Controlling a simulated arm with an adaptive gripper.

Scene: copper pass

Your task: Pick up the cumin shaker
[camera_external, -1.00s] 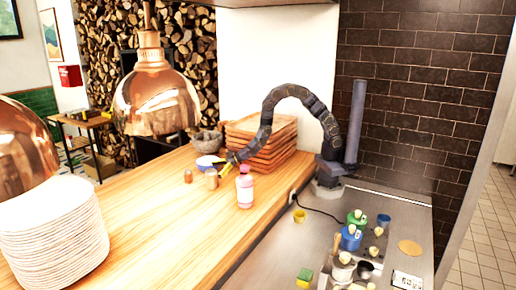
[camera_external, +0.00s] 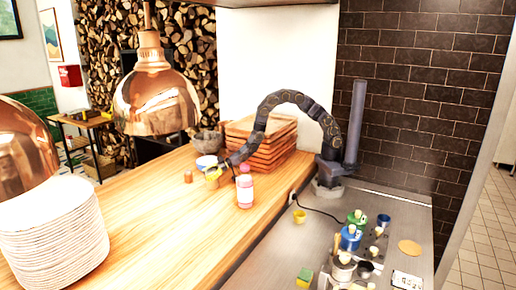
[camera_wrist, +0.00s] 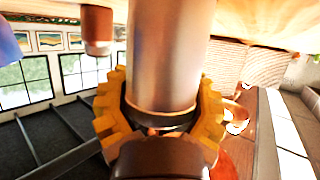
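A small shaker with a brownish body (camera_external: 212,183) stands on the wooden counter (camera_external: 165,225), partly hidden by my gripper (camera_external: 213,171). In the wrist view, its large cylinder (camera_wrist: 168,60) stands between the two yellow toothed fingers of my gripper (camera_wrist: 162,90), one on each side and very near its wall. The fingers are spread around it; firm contact does not show. A second small brown shaker (camera_external: 188,176) stands to the left, and it also shows in the wrist view (camera_wrist: 97,28). No label is readable, so I cannot tell which is cumin.
A pink bottle (camera_external: 245,190) stands close to the right of my gripper. Copper lamps (camera_external: 155,103) hang above, and plates (camera_external: 50,235) are stacked at left. The counter's front is clear.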

